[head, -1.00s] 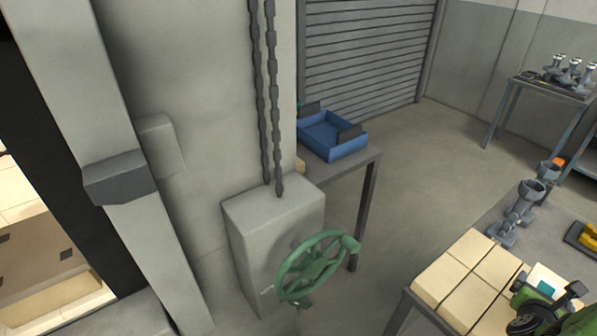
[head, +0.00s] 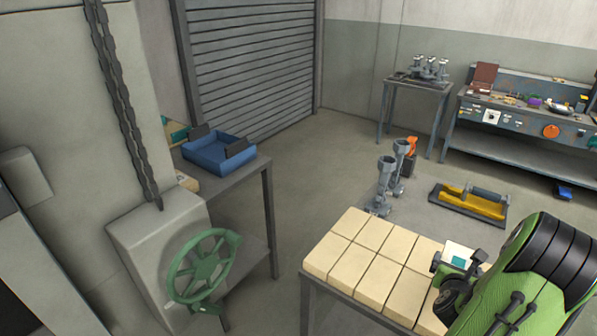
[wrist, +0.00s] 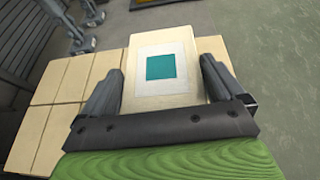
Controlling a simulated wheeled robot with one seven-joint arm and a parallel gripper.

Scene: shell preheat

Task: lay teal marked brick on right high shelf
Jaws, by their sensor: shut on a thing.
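The teal marked brick (wrist: 165,72) is a cream block with a white label and a teal square on its face. My gripper (wrist: 163,88) is shut on it, with one finger on each side, in the wrist view. In the head view my gripper (head: 457,275) is at the lower right, and part of the brick (head: 459,254) shows at its tip, over the table of cream bricks. I cannot tell whether the brick still touches what is under it. The right high shelf is not clearly in view.
Cream bricks (head: 358,262) cover a table at lower centre. Behind them are grey stands (head: 386,182) and a yellow tool in a tray (head: 470,200). A green handwheel (head: 203,264) and a blue bin (head: 217,152) are at left. Open floor (head: 310,165) lies between.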

